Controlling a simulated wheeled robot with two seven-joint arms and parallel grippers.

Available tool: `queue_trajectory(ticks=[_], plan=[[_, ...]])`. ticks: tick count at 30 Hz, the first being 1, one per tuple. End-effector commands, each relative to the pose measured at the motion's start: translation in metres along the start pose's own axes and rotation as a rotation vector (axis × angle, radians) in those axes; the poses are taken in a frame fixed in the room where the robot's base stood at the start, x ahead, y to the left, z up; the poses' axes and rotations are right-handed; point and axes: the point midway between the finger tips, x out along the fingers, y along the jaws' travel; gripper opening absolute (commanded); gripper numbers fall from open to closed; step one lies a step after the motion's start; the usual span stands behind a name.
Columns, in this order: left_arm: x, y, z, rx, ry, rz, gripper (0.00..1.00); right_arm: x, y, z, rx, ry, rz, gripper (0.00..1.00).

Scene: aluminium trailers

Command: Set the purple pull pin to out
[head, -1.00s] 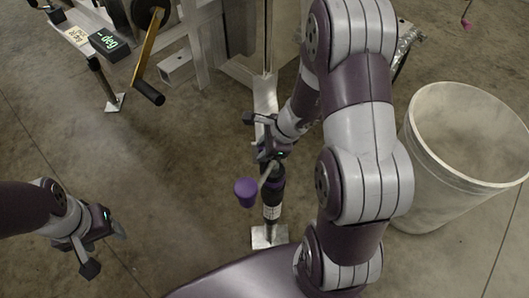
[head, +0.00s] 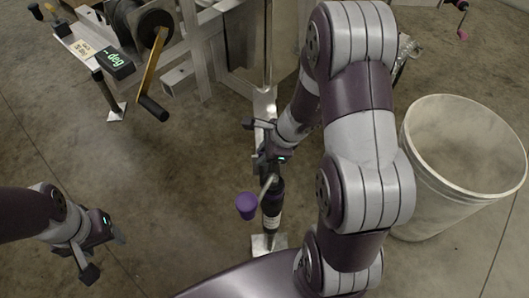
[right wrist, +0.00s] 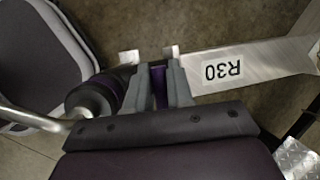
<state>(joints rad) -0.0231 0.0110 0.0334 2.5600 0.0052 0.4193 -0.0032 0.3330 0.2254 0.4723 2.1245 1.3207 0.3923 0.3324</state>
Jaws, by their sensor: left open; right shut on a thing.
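The purple pull pin (right wrist: 160,88) shows as a narrow purple piece between the fingers of my right gripper (right wrist: 153,66) in the right wrist view. Those fingers are shut on it, and they hide most of it. In the head view my right gripper (head: 262,150) is at the upper part of an upright dark jack (head: 271,208), and the pin itself cannot be made out there. My left gripper (head: 104,254) is open and empty at the lower left, above bare floor and well apart from the jack.
A purple crank knob (head: 246,206) sticks out left of the jack. The jack's metal foot plate (head: 263,245) is on the floor. A white bucket (head: 455,205) stands at the right. A winch crank (head: 155,70) and a digital display box (head: 113,58) are at the upper left.

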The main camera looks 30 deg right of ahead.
Motion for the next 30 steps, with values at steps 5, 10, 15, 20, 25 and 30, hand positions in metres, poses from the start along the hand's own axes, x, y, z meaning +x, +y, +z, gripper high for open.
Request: queue_trajectory(ticks=[5,10,15,20,25,30], plan=[[0.000,0.000,0.000,0.000,0.000,0.000,0.60,-0.001,-0.002,0.001,-0.001,-0.001,-0.005,0.28],[-0.001,0.000,0.000,0.000,0.000,0.000,0.60,-0.002,-0.002,0.001,-0.001,-0.001,-0.004,0.28],[-0.021,0.000,-0.002,0.000,0.000,0.000,0.60,-0.030,-0.004,0.003,0.001,0.000,-0.007,0.28],[-0.051,0.000,-0.006,0.000,0.000,0.000,0.60,-0.077,-0.004,0.004,0.001,0.000,-0.007,0.28],[-0.071,0.000,-0.009,0.000,0.001,0.000,0.60,-0.114,-0.003,0.003,0.001,0.000,-0.006,0.28],[-0.078,0.000,-0.009,0.000,0.000,0.000,0.60,-0.128,-0.002,0.001,-0.001,-0.001,-0.005,0.28]])
